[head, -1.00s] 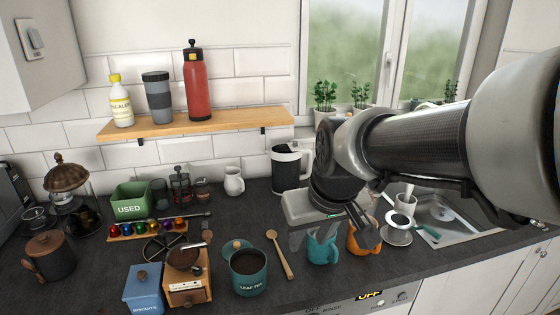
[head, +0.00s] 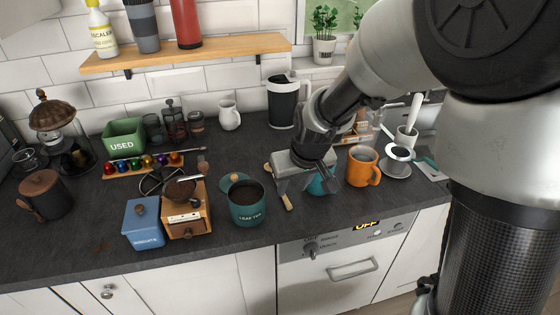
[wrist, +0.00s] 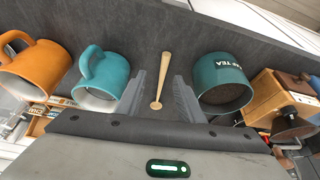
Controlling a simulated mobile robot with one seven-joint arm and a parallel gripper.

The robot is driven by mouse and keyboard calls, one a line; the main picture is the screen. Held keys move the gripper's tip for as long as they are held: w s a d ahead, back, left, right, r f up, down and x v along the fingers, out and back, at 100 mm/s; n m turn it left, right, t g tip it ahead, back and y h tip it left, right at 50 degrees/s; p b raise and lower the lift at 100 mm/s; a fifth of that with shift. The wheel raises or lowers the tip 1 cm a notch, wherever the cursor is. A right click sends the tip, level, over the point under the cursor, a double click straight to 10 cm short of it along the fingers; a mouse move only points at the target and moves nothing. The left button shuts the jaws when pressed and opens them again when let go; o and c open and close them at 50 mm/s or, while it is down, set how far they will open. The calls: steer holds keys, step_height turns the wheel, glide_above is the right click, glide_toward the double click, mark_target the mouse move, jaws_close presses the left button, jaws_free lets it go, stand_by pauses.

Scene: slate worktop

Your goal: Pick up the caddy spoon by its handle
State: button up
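The caddy spoon, a pale wooden spoon, lies on the dark worktop; its handle end (head: 287,201) shows below my gripper in the head view, where the gripper hides the rest. In the wrist view the whole spoon (wrist: 162,80) shows, handle end up and round bowl down. My gripper (head: 304,186) points down over it, open and empty. In the wrist view its fingers (wrist: 161,88) stand on either side of the spoon with gaps between. How high the fingertips are above the worktop I cannot tell.
A teal leaf tea tin (head: 246,208) stands close left of my gripper, and a teal mug (head: 321,186) close right, partly hidden. An orange mug (head: 362,167) is further right. A wooden grinder (head: 186,212) and blue biscuit tin (head: 143,224) stand left. Worktop in front is clear.

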mark_target(286, 198)
steer(key=x, duration=0.4)
steer(key=shift+s+a+f, duration=0.15)
steer(key=shift+s+a, duration=0.05)
steer(key=shift+a, duration=0.15)
steer(key=shift+w+f, duration=0.25)
steer(key=shift+f, duration=0.25)
jaws_close()
